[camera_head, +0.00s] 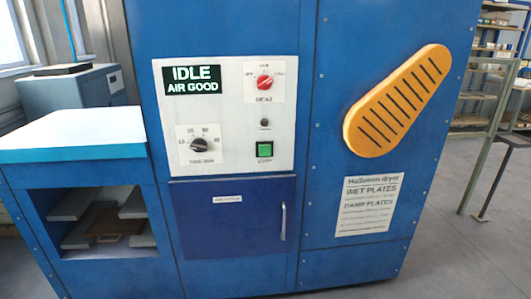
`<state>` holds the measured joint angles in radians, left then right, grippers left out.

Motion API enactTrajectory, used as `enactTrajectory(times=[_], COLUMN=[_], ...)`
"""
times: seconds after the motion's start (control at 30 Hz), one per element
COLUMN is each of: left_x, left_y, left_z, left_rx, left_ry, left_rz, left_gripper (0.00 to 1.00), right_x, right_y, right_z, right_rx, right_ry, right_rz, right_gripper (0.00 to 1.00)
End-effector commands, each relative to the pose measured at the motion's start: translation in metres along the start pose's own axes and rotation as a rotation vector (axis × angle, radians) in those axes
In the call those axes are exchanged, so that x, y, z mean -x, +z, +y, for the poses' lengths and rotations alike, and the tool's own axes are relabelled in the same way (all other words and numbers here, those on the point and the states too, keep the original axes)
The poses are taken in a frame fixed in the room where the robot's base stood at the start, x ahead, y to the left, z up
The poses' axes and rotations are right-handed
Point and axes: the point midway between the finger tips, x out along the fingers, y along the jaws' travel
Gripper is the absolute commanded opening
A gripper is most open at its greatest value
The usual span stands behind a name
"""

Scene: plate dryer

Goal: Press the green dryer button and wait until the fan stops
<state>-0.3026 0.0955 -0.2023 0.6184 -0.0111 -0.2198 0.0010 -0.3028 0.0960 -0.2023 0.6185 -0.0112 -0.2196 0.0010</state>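The green dryer button (264,149) is a square on the lower right of the white control panel (226,150). The panel is on the front of the blue dryer (340,70). A display (191,79) at the panel's top left reads "IDLE AIR GOOD". A red knob (264,82) labelled "HEAT" is at the top right. A black dial (198,145) is at the lower left, and a small dark round part (264,123) sits just above the green button. Neither of my grippers shows in the head view. The fan itself cannot be seen.
A dark blue door (230,228) with a vertical handle is below the panel. A yellow slotted guard (397,100) stands out at the right, above a printed notice (368,205). A white-topped shelf (72,135) juts out at the left. Open floor (465,240) lies at the right.

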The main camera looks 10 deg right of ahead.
Motion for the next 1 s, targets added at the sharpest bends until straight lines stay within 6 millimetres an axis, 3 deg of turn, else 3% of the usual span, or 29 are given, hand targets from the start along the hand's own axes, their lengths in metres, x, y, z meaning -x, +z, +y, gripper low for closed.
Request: enactTrajectory(times=[0.03,0.2,0.3,1.0], left_x=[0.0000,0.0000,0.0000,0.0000], left_y=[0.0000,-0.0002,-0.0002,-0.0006], left_z=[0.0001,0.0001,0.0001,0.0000], left_rx=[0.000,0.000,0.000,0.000], left_ry=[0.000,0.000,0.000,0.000], left_rz=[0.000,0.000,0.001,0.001], left_gripper=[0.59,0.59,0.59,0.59], right_x=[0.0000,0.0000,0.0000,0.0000], right_y=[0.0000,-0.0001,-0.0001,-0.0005], right_z=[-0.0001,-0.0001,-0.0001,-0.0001], right_rx=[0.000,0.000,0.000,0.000], right_ry=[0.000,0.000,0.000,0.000], right_rz=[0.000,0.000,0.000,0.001], right_gripper=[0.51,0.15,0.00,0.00])
